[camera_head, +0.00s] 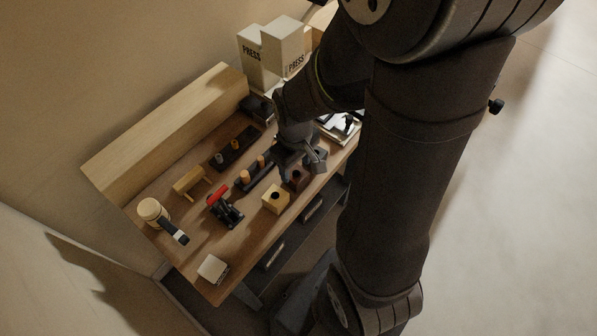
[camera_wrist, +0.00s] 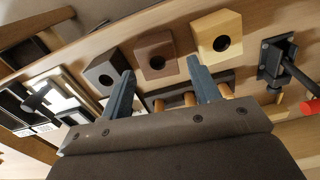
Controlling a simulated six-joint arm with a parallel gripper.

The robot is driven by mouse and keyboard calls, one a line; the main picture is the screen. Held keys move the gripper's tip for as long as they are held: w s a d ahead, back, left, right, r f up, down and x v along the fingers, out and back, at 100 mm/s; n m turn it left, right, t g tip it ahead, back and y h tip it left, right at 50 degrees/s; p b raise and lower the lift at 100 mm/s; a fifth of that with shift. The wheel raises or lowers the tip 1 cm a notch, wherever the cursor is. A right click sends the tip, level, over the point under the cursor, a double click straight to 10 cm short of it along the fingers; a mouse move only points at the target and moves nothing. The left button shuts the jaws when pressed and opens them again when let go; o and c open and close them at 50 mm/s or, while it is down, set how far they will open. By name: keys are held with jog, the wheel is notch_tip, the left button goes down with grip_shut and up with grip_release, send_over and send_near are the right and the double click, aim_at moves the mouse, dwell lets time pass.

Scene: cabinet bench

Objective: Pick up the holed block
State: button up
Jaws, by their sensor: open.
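Three blocks with a round hole stand in a row near the bench's front edge. In the wrist view they are a dark block (camera_wrist: 98,84), a brown block (camera_wrist: 148,47) and a pale wooden block (camera_wrist: 212,24). In the head view the pale wooden block (camera_head: 270,205) and the brown block (camera_head: 296,184) show, with my gripper (camera_head: 308,160) over the row beside them and partly hiding the dark one. In the wrist view my open gripper (camera_wrist: 160,66) has its fingertips apart, either side of the brown block's near edge. Nothing is between the fingers.
A dark rack with orange pegs (camera_head: 246,180) lies behind the blocks. A red-handled clamp (camera_head: 226,208) stands left of the pale block. A mallet (camera_head: 155,212), a white box (camera_head: 212,268) and two PRESS boxes (camera_head: 284,45) are farther off. Drawers (camera_head: 272,256) are under the front edge.

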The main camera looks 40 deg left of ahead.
aim_at(296, 175)
jog(key=shift+w+a+f, duration=0.1)
jog(key=shift+f, duration=1.2)
jog(key=shift+w+f, duration=0.1)
jog(key=shift+f, duration=1.15)
jog(key=shift+c, duration=0.5)
jog(key=c, duration=0.7)
